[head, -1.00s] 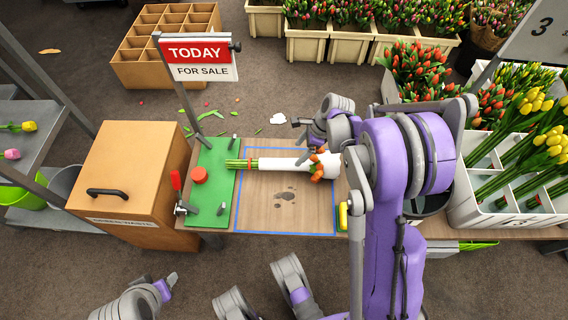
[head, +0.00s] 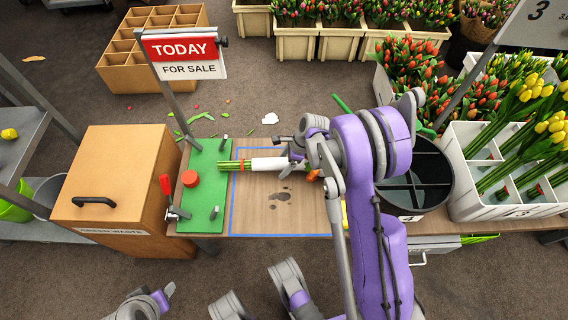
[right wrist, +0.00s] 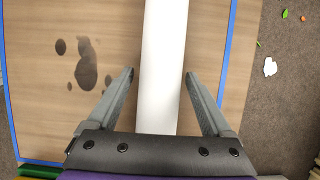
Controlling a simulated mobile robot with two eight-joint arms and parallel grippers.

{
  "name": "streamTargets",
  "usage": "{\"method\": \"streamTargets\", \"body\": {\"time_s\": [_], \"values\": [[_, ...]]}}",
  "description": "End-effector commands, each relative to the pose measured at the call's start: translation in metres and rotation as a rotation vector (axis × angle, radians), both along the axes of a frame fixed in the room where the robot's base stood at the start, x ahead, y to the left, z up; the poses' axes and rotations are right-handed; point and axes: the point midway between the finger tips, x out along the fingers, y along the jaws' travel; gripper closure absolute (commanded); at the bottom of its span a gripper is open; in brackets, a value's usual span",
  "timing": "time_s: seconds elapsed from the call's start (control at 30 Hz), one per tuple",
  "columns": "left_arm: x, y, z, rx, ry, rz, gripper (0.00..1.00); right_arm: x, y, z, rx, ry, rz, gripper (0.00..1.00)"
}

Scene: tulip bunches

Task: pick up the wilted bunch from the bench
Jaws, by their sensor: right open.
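A wrapped tulip bunch lies on the bench, with its white wrap (head: 266,165) across the blue-outlined area and its green stems (head: 233,165) to the left. A few orange blooms (head: 313,174) show at its right end, partly hidden by my right arm. I cannot tell how wilted they are. My right gripper (head: 296,152) is over the wrap. In the right wrist view the white wrap (right wrist: 163,40) runs between the open fingers of the gripper (right wrist: 160,74), with a gap on each side. Part of my left arm (head: 150,303) shows at the lower left; its jaws are unclear.
A wooden bin (head: 115,185) stands beside the bench. A sale sign (head: 185,55) stands behind. A black bucket (head: 425,175) and white tulip crate (head: 505,195) are right.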

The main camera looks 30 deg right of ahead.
Motion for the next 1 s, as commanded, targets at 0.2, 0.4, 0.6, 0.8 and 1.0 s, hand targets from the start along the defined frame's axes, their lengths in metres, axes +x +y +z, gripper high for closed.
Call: {"method": "streamTargets", "body": {"time_s": [0.2,0.4,0.6,0.8,1.0], "values": [[-0.0001,0.0,0.0005,0.0,0.0,0.0,0.5,-0.0002,-0.0002,0.0009,0.0,0.0,0.0,0.39],[-0.0001,0.0,0.0005,0.0,0.0,0.0,0.5,-0.0002,-0.0002,0.001,0.0,0.0,0.0,0.75],[-0.0001,0.0,0.0005,0.0,0.0,0.0,0.5,-0.0002,-0.0002,0.001,0.0,0.0,0.0,1.0],[-0.0001,0.0,0.0005,0.0,0.0,0.0,0.5,-0.0002,-0.0002,0.0013,0.0,0.0,0.0,1.0],[-0.0005,0.0,0.003,0.0,-0.001,0.0,0.5,-0.0003,-0.0001,0.0082,0.0,0.0,0.0,1.0]]}}
